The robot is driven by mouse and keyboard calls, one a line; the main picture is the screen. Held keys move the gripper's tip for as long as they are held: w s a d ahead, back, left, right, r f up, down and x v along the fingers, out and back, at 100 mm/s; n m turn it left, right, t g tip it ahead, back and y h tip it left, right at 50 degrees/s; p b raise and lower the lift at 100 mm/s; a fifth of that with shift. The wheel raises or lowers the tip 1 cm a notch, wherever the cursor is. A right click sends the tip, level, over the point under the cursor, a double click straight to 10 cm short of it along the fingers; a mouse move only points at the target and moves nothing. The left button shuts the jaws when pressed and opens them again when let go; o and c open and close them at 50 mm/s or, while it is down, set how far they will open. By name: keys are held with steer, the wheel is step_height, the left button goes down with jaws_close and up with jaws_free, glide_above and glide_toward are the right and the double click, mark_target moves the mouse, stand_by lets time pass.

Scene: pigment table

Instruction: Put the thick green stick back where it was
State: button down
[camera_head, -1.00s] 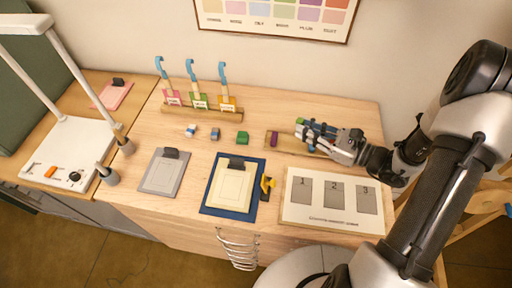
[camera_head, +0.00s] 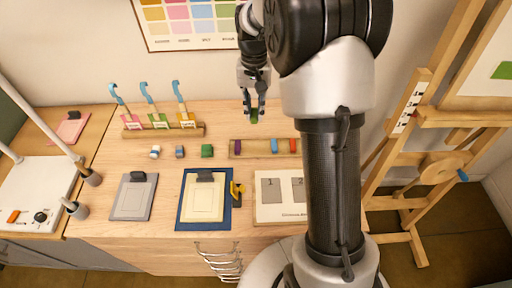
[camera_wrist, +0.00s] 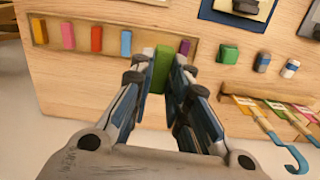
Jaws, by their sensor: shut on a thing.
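My gripper (camera_head: 254,113) is shut on a green stick (camera_wrist: 161,68), held upright above the table behind the tray in the head view. The stick's lower end shows between the fingers (camera_head: 253,120). A wooden tray (camera_head: 255,153) holds a purple stick (camera_head: 237,147), a blue stick (camera_head: 274,146) and a red stick (camera_head: 293,146); my arm hides its right part. In the wrist view the tray (camera_wrist: 52,48) also shows pink (camera_wrist: 68,35) and orange (camera_wrist: 39,31) sticks. A wide empty space lies between the blue and purple sticks.
A short green block (camera_head: 207,151) sits left of the tray, beside two small blue and white pieces (camera_head: 180,152). A rack with blue-hooked tools (camera_head: 165,131) stands behind them. A numbered board (camera_head: 265,213) lies in front. An easel (camera_head: 440,115) stands right.

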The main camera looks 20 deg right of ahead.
mark_target(256, 148)
steer(key=shift+w+d+r, duration=0.45)
steer(key=shift+w+r, duration=0.2)
steer(key=shift+w+d+n+t, duration=0.15)
steer(key=shift+w+n+t, duration=0.05)
steer(key=shift+n+t, duration=0.1)
step_height(256, 148, down, 20)
steer(key=b, duration=0.6)
steer(key=shift+r, duration=0.25)
steer(key=c, duration=1.5)
jaws_free()
steer(key=shift+c, duration=0.2)
